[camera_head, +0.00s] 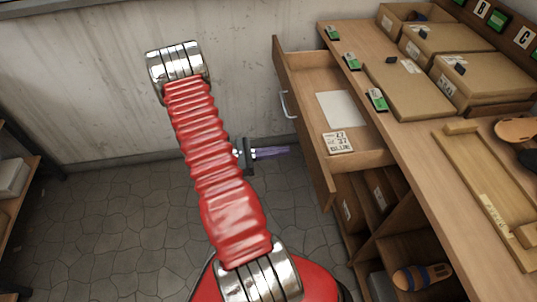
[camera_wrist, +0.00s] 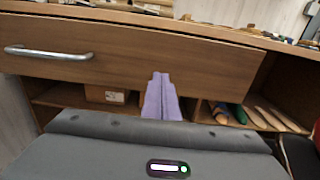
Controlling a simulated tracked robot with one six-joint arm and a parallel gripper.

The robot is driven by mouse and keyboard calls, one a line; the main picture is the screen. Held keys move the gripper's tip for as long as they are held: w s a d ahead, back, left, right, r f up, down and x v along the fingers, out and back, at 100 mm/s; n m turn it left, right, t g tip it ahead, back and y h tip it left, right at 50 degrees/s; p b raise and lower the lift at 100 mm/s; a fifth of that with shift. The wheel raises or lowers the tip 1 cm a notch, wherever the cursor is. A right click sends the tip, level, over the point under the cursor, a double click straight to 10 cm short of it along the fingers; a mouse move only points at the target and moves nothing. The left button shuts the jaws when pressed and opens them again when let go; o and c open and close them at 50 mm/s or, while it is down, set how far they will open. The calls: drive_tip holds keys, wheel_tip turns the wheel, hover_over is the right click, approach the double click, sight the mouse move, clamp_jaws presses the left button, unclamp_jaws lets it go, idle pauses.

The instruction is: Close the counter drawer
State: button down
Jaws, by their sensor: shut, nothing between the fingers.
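The counter drawer (camera_head: 330,100) is pulled out from the wooden counter in the head view, with a white sheet (camera_head: 341,109) and a small numbered card (camera_head: 338,142) inside it. Its front carries a metal handle (camera_head: 287,103); the handle also shows in the wrist view (camera_wrist: 48,53). My gripper (camera_head: 287,150), with purple fingers, is shut and empty and points toward the drawer front, to the left of it in the head view. In the wrist view the finger tips (camera_wrist: 160,76) overlap the lower part of the drawer front, right of the handle. I cannot tell whether they touch it.
Cardboard boxes (camera_head: 408,88) and a wooden jig (camera_head: 487,195) stand on the counter top (camera_head: 400,140). Open cubbies below the drawer hold sandals (camera_head: 422,277). A shelf (camera_head: 20,195) stands at the far left. The stone floor (camera_head: 110,220) between is clear.

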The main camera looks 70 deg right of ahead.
sight(307, 148)
drive_tip(key=shift+x, duration=2.8)
